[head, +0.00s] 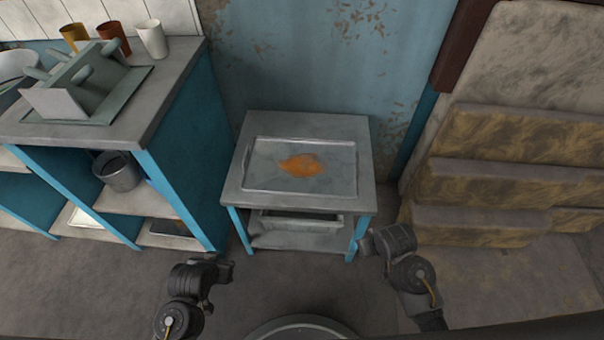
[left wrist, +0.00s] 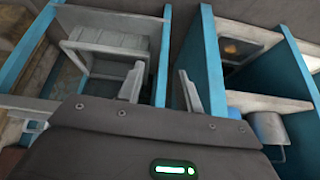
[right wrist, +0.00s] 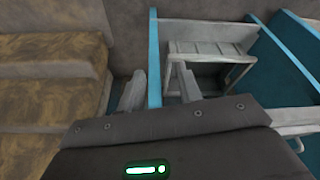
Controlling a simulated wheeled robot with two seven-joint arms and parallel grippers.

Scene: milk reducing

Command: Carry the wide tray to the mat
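The wide tray (head: 300,192) is a shallow, clear or pale grey rectangle with a raised rim. It lies flat on the small grey table (head: 352,125) against the wall. An orange leaf-shaped patch (head: 300,165) shows within it; I cannot tell whether it is on the tray or beneath. My left gripper (head: 226,270) is in front of the table's left leg, below the top, open and empty. My right gripper (head: 367,244) is by the table's front right leg, also low, open and empty. Neither touches the tray. I cannot make out a mat.
A counter (head: 180,70) at left holds a dish rack (head: 85,80) and several cups; a metal pot (head: 118,170) sits on its shelf. A grey bin (head: 300,222) is on the table's lower shelf. Brown stone-like steps (head: 500,185) rise at right. Floor in front is clear.

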